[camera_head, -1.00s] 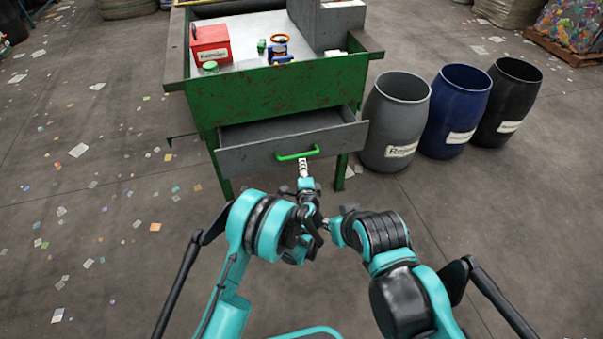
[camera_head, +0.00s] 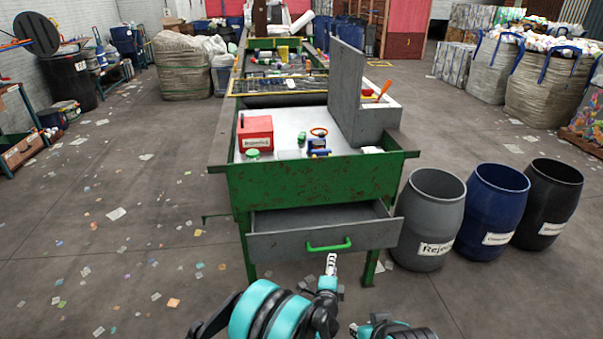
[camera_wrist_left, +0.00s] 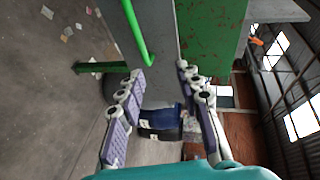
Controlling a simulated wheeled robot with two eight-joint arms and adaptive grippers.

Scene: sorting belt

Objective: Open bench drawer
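The grey bench drawer (camera_head: 280,242) stands pulled out from under the green bench (camera_head: 310,185), with its inside showing. Its green handle (camera_head: 328,246) is on the front panel. My left gripper (camera_head: 331,263) is just below and in front of the handle. In the left wrist view, the fingers of my left gripper (camera_wrist_left: 160,72) are spread with nothing between them. The green handle (camera_wrist_left: 138,35) lies beyond the left finger, beside the grey drawer front (camera_wrist_left: 158,50). Only a dark part of my right arm (camera_head: 392,330) shows at the bottom edge; its fingers cannot be made out.
A grey barrel (camera_head: 430,215), a blue barrel (camera_head: 492,210) and a black barrel (camera_head: 548,203) stand right of the bench. A red box (camera_head: 255,133) and a grey machine (camera_head: 365,110) are on top. The floor left of the bench is open, with scattered scraps.

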